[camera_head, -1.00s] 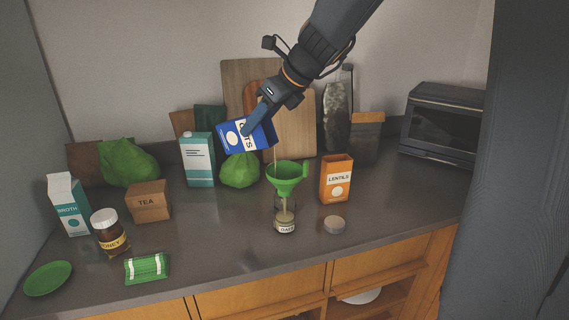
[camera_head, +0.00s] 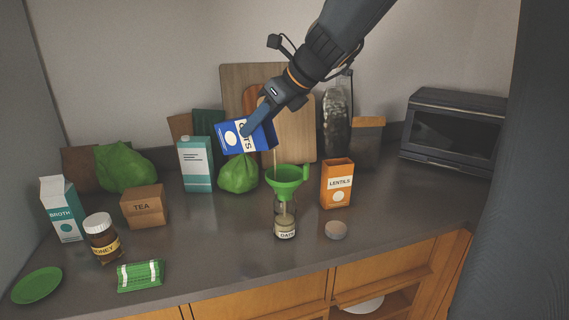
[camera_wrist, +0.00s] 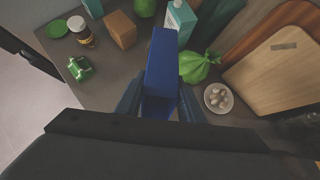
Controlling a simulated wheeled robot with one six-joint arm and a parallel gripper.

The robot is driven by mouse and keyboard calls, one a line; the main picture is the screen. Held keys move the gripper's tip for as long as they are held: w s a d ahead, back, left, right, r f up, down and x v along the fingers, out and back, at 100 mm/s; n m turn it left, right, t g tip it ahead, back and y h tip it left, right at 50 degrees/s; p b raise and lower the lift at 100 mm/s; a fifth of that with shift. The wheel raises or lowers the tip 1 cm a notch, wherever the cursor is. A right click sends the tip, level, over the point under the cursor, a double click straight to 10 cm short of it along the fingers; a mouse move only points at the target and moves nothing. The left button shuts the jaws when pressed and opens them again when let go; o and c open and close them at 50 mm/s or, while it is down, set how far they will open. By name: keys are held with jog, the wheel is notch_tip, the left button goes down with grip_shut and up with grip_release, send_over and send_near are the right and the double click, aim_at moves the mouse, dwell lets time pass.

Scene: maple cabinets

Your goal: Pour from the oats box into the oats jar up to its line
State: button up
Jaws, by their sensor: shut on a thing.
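My gripper (camera_head: 252,124) is shut on the blue oats box (camera_head: 232,138) and holds it tilted above the counter, its lower end toward the funnel. In the wrist view the box (camera_wrist: 161,75) sits between my two fingers. A thin pale stream falls from the box into the green funnel (camera_head: 287,180). The funnel sits in the mouth of the clear oats jar (camera_head: 285,220), which stands upright on the counter. Pale oats show in the lower part of the jar, around and above its label. I cannot make out the fill line.
An orange lentils box (camera_head: 337,184) and a grey round lid (camera_head: 336,230) stand right of the jar. A green bag (camera_head: 238,175) and teal carton (camera_head: 195,165) are behind left. A bowl (camera_wrist: 218,98) shows in the wrist view. The counter's front middle is clear.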

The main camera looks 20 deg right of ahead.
jog(key=shift+s+d+r+t+y+b, duration=0.35)
jog(key=shift+s+d+t+y+b, duration=0.45)
jog(key=shift+b, duration=1.7)
dwell(1.2)
